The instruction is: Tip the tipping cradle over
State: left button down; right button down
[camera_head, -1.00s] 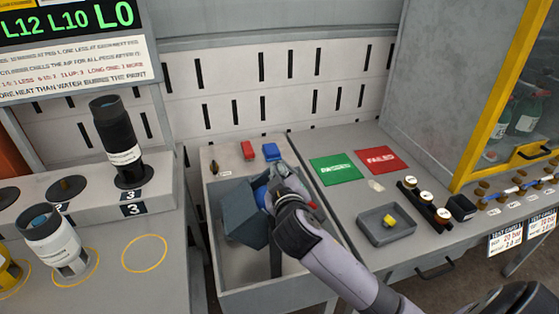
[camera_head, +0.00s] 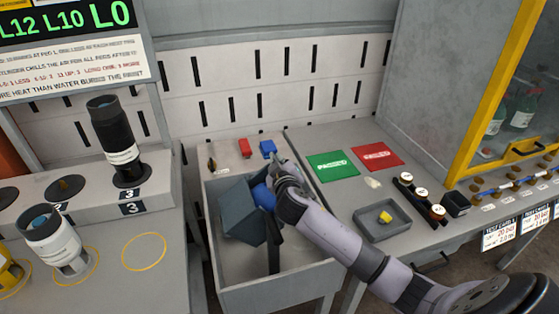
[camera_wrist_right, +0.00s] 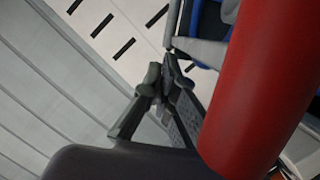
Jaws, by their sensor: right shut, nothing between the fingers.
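The tipping cradle (camera_head: 236,208) is a blue-grey angular trough on a dark post inside a grey open bin. It sits tilted, with a blue rounded part (camera_head: 263,197) showing at its right side. My right gripper (camera_head: 277,165) is just right of and behind the cradle in the head view, and my arm covers part of that side. In the right wrist view the fingers (camera_wrist_right: 167,83) are shut and empty, close to a grey and blue edge. A large red cylinder (camera_wrist_right: 265,75) fills the right of that view. I cannot tell whether the gripper touches the cradle. My left gripper is not in view.
The grey bin (camera_head: 270,295) surrounds the cradle. Right are green (camera_head: 332,166) and red (camera_head: 377,157) mats and a small tray (camera_head: 382,233). Left stand a black cylinder (camera_head: 117,140) and a white one (camera_head: 48,235).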

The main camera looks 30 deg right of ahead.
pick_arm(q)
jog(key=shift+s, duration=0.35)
pick_arm(e)
jog(key=shift+d+f, duration=0.15)
jog(key=shift+f, duration=0.15)
